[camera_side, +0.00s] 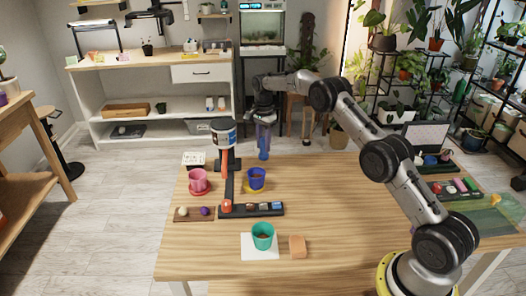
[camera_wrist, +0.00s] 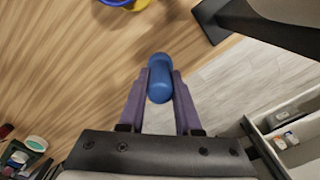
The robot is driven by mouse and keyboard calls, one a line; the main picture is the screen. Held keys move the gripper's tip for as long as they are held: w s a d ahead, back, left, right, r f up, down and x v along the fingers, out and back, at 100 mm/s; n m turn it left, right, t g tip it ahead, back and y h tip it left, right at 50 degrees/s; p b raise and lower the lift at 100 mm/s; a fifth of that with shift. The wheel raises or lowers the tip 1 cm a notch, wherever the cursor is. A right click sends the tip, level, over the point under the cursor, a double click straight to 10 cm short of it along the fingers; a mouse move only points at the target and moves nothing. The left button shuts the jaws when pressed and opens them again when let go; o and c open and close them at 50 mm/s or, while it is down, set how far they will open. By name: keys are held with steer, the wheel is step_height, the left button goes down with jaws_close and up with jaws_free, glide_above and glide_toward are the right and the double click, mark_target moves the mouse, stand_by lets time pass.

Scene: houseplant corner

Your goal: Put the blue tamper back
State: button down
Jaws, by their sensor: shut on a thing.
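The blue tamper (camera_side: 263,149) hangs upright in my gripper (camera_side: 263,133) beyond the far edge of the blue pot, near the back of the table. In the wrist view the blue tamper (camera_wrist: 159,78) sits between the two purple fingers of my gripper (camera_wrist: 159,88), which are shut on it. The tamper is held clear of the table. Its upper part is hidden by the fingers in the side view. A black holder strip (camera_side: 228,211) with several small items lies in the middle of the table, in front of the blue pot.
A blue pot (camera_side: 256,176) stands on a yellow saucer, with a pink pot (camera_side: 197,178) to its left. A tall black and orange stand (camera_side: 229,160) rises between them. A teal pot (camera_side: 263,236) and an orange block (camera_side: 297,246) are in front. The table's right middle is clear.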

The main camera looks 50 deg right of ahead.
mark_target(263, 151)
steer(key=shift+w+f, duration=0.15)
steer(key=shift+f, duration=1.55)
steer(key=shift+f, duration=0.15)
steer(key=c, duration=0.6)
jaws_free()
step_height(263, 151, up, 12)
steer(key=shift+r, duration=0.15)
